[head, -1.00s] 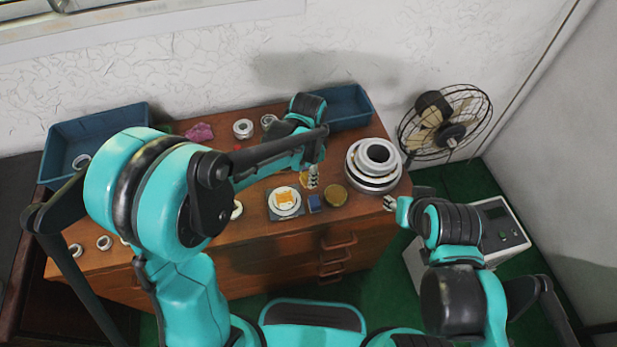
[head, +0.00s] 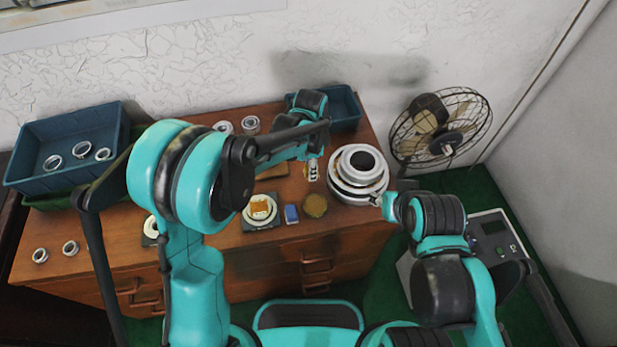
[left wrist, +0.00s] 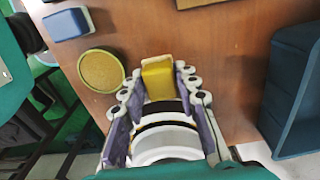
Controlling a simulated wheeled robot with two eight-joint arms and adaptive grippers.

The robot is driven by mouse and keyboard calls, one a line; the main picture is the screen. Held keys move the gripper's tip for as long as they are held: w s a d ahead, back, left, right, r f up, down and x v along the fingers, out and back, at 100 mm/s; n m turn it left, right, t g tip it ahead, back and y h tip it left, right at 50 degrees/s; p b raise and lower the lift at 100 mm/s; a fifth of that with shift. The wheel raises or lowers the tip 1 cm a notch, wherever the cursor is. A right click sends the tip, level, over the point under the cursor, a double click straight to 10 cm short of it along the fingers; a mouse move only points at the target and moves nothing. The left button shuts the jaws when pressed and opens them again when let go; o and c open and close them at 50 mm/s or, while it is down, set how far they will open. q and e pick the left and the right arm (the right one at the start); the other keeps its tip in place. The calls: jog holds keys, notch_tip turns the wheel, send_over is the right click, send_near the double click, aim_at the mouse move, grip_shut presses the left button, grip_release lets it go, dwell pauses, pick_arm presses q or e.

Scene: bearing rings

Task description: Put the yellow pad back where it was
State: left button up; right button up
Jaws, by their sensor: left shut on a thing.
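The yellow pad (left wrist: 158,80) is a small block between the fingertips of my left gripper (left wrist: 160,76) in the left wrist view. The gripper is shut on it, over the wooden top. In the head view my left gripper (head: 312,172) points down just left of the stack of metal rings (head: 345,187); the pad cannot be made out there. A separate orange-yellow piece (head: 260,208) lies on a white ring on a dark square plate. My right gripper (head: 385,204) is by the stack's right front side; its jaws are too small to read.
A blue block (head: 291,214) and a round gold tin (head: 315,206) lie along the front of the cabinet top. A blue bin (head: 22,167) with rings stands at left, another (head: 348,118) at the back. A fan (head: 440,128) stands right.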

pick_arm(q)
jog(key=shift+w+a+f, duration=0.25)
jog(key=shift+a+f, duration=0.15)
jog(key=shift+f+b, duration=0.95)
jog(key=shift+f, duration=0.85)
jog(key=shift+f, duration=0.1)
jog(key=shift+f, duration=0.15)
jog(key=o, duration=1.1)
jog(key=shift+r, duration=0.2)
jog(key=shift+r, duration=0.3)
notch_tip(320, 180, up, 12)
jog(key=p, duration=0.4)
jog(key=shift+a+f, duration=0.1)
jog(key=shift+f, duration=0.1)
